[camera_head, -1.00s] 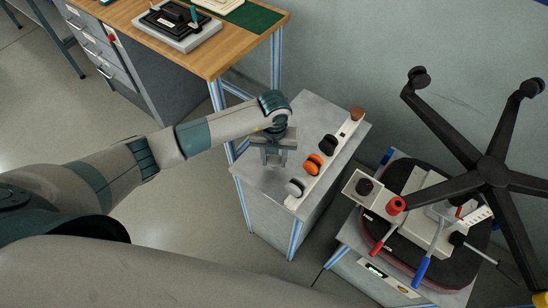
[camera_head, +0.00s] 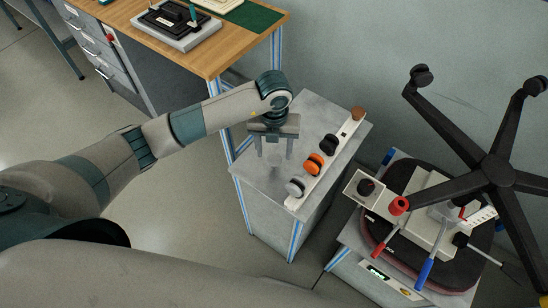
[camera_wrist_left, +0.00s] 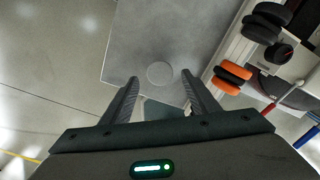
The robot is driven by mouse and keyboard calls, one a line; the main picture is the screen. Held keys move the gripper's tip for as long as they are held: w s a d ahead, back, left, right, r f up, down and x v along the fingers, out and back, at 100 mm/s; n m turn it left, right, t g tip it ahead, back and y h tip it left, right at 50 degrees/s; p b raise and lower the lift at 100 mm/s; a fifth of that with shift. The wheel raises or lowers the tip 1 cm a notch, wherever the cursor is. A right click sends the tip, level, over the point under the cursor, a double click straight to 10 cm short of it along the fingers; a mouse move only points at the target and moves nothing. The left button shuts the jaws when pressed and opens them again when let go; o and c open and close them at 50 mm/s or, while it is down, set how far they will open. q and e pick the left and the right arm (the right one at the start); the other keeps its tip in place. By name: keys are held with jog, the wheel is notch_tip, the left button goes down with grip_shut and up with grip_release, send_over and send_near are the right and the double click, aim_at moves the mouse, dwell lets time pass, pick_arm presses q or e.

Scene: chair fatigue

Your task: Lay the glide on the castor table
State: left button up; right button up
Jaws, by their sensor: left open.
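The castor table (camera_head: 312,110) is a grey-topped cabinet in the middle of the head view; its top also shows in the left wrist view (camera_wrist_left: 185,30). A small pale grey disc, which looks like the glide (camera_wrist_left: 160,73), lies flat on the bare top. In the head view the glide (camera_head: 276,161) is faint against the grey surface, below my fingers. My left gripper (camera_head: 276,154) is open above it, fingers pointing down. In the left wrist view the fingertips (camera_wrist_left: 159,77) appear on either side of the disc, apart from it. My right gripper is not in view.
A white strip (camera_head: 343,134) on the table's right side carries a grey castor (camera_head: 295,187), an orange castor (camera_head: 314,164), a black castor (camera_head: 328,144) and a brown piece (camera_head: 357,113). A rig with a black chair base (camera_head: 490,170) stands at right; a wooden bench (camera_head: 225,50) is behind.

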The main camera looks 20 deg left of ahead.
aim_at(274, 159)
pick_arm(q)
notch_tip(274, 159, up, 7)
jog(key=b, duration=0.2)
dwell(0.8)
